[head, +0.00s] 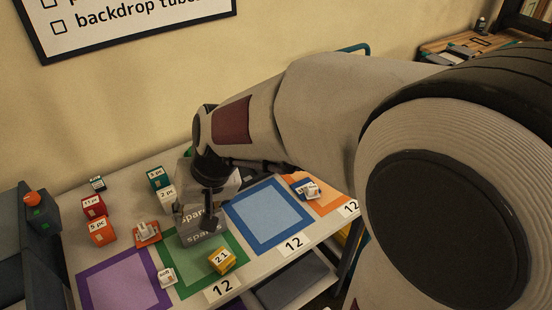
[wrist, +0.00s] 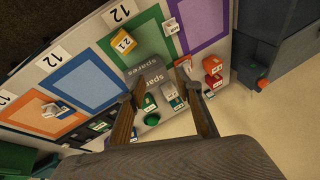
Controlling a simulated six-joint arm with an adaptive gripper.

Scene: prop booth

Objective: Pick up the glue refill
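I cannot tell which item is the glue refill, because the small labels are mostly unreadable. My gripper (wrist: 161,74) is open, its two fingers spread above the table; it also shows in the head view (head: 212,197), pointing down. A grey bin marked "spares" (wrist: 150,78) lies below the fingertips, partly hidden by them; it also shows in the head view (head: 205,239). A cream box (wrist: 168,91) and a teal box (wrist: 149,102) show between the fingers. Nothing is visibly held.
A yellow box (head: 222,261) stands on the green-bordered square. Red (head: 93,207) and orange (head: 101,231) boxes stand at left, near a small orange tray (head: 147,241) with a white item. A blue-bordered square (head: 266,211) is bare. A grey unit with an orange knob (head: 33,199) borders the left.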

